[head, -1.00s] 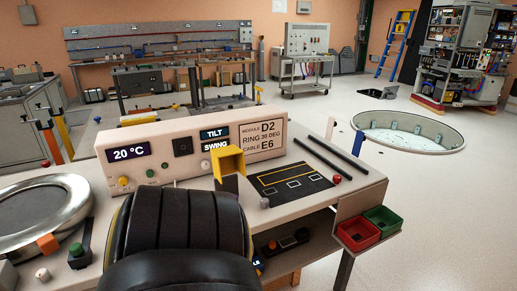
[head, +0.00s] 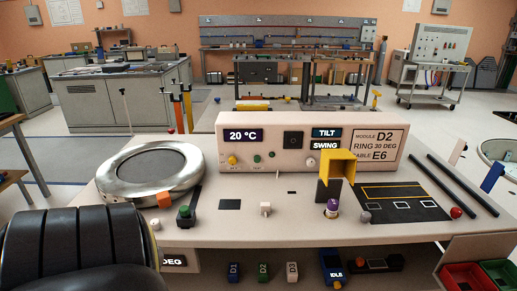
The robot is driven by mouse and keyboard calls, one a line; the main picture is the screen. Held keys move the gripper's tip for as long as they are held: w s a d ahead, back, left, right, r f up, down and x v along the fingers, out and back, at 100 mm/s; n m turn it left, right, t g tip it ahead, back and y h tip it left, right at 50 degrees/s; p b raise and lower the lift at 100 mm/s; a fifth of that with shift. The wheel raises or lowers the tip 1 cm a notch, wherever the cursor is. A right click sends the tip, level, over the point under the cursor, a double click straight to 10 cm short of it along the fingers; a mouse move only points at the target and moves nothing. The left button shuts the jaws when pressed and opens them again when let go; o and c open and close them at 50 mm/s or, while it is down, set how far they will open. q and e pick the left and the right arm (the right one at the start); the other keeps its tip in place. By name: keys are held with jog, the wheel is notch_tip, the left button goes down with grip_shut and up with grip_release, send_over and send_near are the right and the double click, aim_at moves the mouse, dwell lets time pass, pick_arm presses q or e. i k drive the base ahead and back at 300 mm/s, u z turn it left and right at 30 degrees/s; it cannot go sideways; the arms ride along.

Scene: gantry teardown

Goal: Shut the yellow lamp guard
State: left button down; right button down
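The yellow lamp guard (head: 351,169) is a small box-like hood on the right half of the console desk (head: 265,227). It stands raised, in front of the label panel, with its hollow side in view. A purple-topped knob or lamp (head: 332,207) stands uncovered just below and in front of it. A dark upright plate shows beside the guard's lower left edge. Neither of my grippers shows in the head view, so nothing is seen touching the guard.
A steel ring (head: 150,172) lies at the desk's left. Knobs and a white switch (head: 265,209) stand along the front. Right of the guard are a black pad (head: 405,213), a red knob (head: 456,212) and two dark rods. A large black ribbed shape fills the lower left.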

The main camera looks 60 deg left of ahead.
aim_at(334, 163)
jog(key=u, duration=1.3)
jog(key=i, duration=0.15)
